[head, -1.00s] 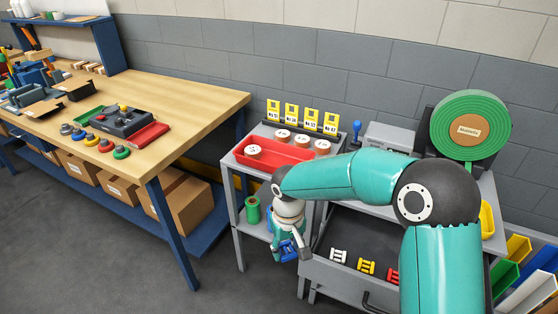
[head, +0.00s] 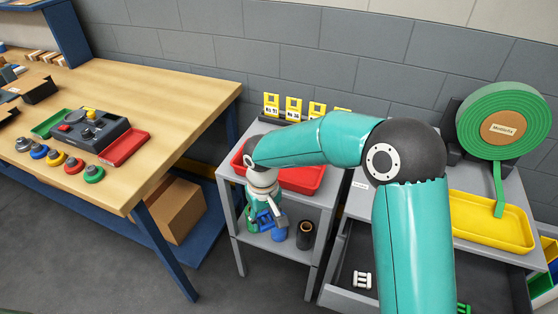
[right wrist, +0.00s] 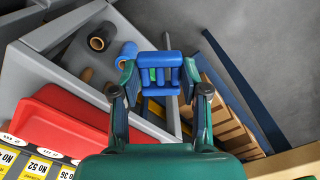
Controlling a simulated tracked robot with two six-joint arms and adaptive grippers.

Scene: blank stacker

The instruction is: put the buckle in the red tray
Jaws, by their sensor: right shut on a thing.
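My right gripper (head: 264,212) is shut on a blue buckle (head: 265,220) and holds it in front of the grey stand. In the right wrist view the barred blue buckle (right wrist: 160,74) sits between the two fingertips (right wrist: 158,90). A small red tray (head: 124,148) lies on the wooden bench at the left, beside a dark control box. A larger red tray (head: 303,180) is on top of the grey stand, partly hidden by my arm; it also shows in the right wrist view (right wrist: 60,122). My left gripper is not in view.
A green tray (head: 50,124), a control box (head: 90,130) and several coloured knobs share the bench (head: 165,95). The stand's lower shelf holds a blue roll (head: 280,234) and a dark roll (head: 305,235). An open drawer (head: 350,255) holds a white buckle (head: 362,279).

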